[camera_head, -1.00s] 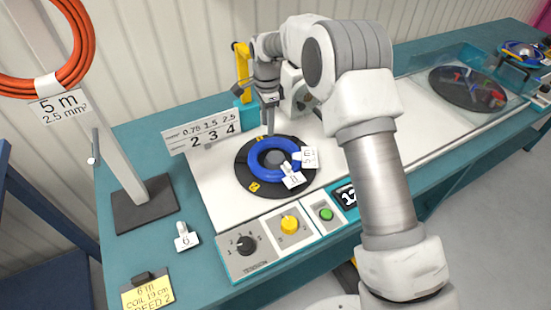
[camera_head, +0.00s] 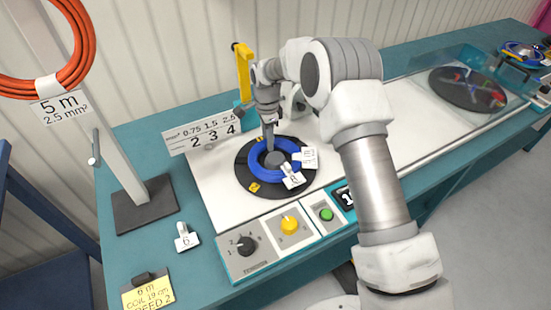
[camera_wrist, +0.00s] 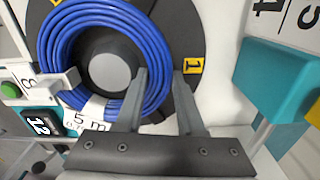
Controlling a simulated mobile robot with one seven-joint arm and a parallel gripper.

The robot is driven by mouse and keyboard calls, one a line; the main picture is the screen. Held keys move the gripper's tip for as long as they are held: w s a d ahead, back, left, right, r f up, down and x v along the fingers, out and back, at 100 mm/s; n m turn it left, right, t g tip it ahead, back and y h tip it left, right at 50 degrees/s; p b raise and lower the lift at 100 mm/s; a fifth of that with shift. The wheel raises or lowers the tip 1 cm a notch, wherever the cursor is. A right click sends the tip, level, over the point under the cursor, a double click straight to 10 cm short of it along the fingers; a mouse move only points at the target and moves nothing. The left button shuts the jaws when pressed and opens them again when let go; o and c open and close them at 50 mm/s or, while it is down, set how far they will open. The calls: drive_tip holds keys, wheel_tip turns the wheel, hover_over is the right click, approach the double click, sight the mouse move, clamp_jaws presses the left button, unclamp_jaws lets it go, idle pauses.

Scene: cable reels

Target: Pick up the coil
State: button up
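The blue coil (camera_head: 256,165) lies flat on a black round plate (camera_head: 245,184) around a grey hub (camera_head: 274,159). It also shows large in the wrist view (camera_wrist: 52,60). Two white tags hang on its near right side, one reading 5 m (camera_head: 310,158). My gripper (camera_head: 269,146) points down at the coil's far rim. In the wrist view my gripper (camera_wrist: 161,90) has its fingers apart with nothing clamped. The left finger overlaps the coil's strands and the right finger is outside the coil, over the plate. I cannot tell whether they touch the coil.
A control panel with knobs (camera_head: 268,240) is in front of the plate. A white number sign (camera_head: 203,133) stands left behind it, and a yellow lever (camera_head: 243,72) rises behind. An orange coil (camera_head: 72,45) hangs on a stand at left. A second dark disc (camera_head: 468,90) lies under a clear cover at right.

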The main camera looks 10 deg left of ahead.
clamp_jaws()
drive_tip(key=shift+r, duration=0.2)
idle(1.1)
drive_tip(key=shift+r, duration=0.55)
wheel_tip(320, 180, up, 3)
drive_tip(key=shift+f, duration=0.1)
drive_tip(key=d+r, duration=0.6)
drive_tip(key=d, duration=0.5)
drive_tip(key=shift+s+d+r, duration=0.3)
drive_tip(key=shift+s+r, duration=0.1)
drive_tip(key=shift+s, duration=0.05)
